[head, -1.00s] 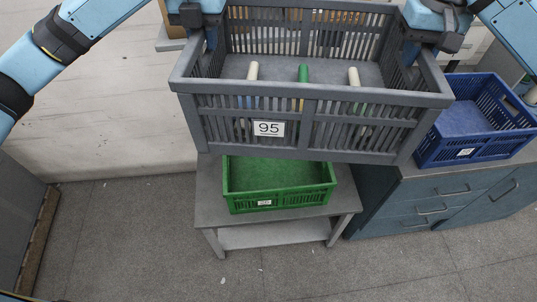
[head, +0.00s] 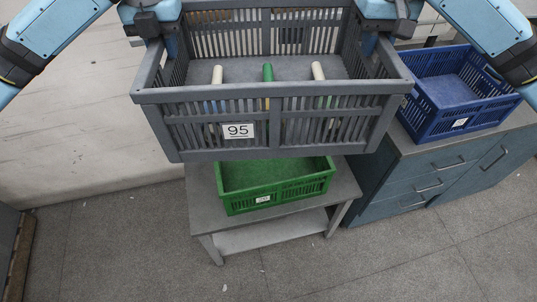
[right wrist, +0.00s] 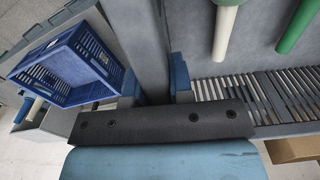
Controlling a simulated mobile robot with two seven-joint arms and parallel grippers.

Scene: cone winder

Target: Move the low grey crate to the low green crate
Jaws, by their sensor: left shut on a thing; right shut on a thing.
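The grey crate (head: 230,154), labelled 95, is held up in the air, roughly level, with a few upright tubes inside: two pale-topped (head: 217,75) and one green (head: 267,73). My left gripper (head: 171,42) is shut on its left wall and my right gripper (head: 370,42) is shut on its right wall. In the right wrist view the wall sits between my right gripper's blue fingers (right wrist: 156,82). The green crate (head: 285,189) shows below and behind the grey crate's front, which hides its back part. No contents show in its visible part.
The green crate stands on a low grey table (head: 345,190). A blue crate (head: 455,120) stands on a blue-grey drawer cabinet (head: 430,185) to the right, close beside the grey crate in the picture. Open floor lies in front.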

